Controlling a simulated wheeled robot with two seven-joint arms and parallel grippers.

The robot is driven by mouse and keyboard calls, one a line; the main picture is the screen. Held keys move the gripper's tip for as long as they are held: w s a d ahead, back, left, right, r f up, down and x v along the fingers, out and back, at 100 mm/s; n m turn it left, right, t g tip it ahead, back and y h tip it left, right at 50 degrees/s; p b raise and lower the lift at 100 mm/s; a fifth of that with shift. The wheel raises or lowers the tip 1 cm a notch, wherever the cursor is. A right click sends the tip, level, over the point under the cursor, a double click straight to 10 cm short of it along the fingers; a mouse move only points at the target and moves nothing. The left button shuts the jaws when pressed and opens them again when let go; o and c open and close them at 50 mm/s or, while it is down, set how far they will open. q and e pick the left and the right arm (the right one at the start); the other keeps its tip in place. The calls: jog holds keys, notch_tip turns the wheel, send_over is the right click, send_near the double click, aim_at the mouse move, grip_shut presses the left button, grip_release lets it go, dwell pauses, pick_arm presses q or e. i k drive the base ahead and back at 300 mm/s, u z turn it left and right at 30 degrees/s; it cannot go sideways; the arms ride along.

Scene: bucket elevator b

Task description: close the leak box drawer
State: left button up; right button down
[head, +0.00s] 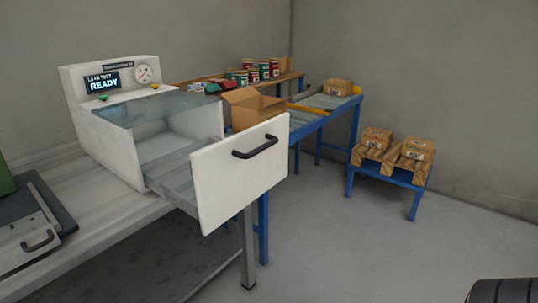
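The leak box (100,112) is a white machine on the bench at the left, with a display reading "LEAK TEST READY" and a round gauge on its raised back panel. Its drawer (218,186) is pulled out towards the right front. The drawer's white front panel carries a black bar handle (255,147). The grey drawer tray shows between the panel and the box, and I see nothing lying on it. Neither of my grippers is in the head view, and nothing touches the drawer.
The grey bench (100,215) carries a device with a small handle at far left. An open cardboard box (254,106) stands behind the drawer, near a blue-framed conveyor (325,102) and several cans on a shelf. Cartons sit on a low blue stand (392,174).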

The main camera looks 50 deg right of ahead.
aim_at(230, 174)
jog(key=z, duration=0.7)
jog(key=i, duration=0.8)
jog(key=z, duration=0.85)
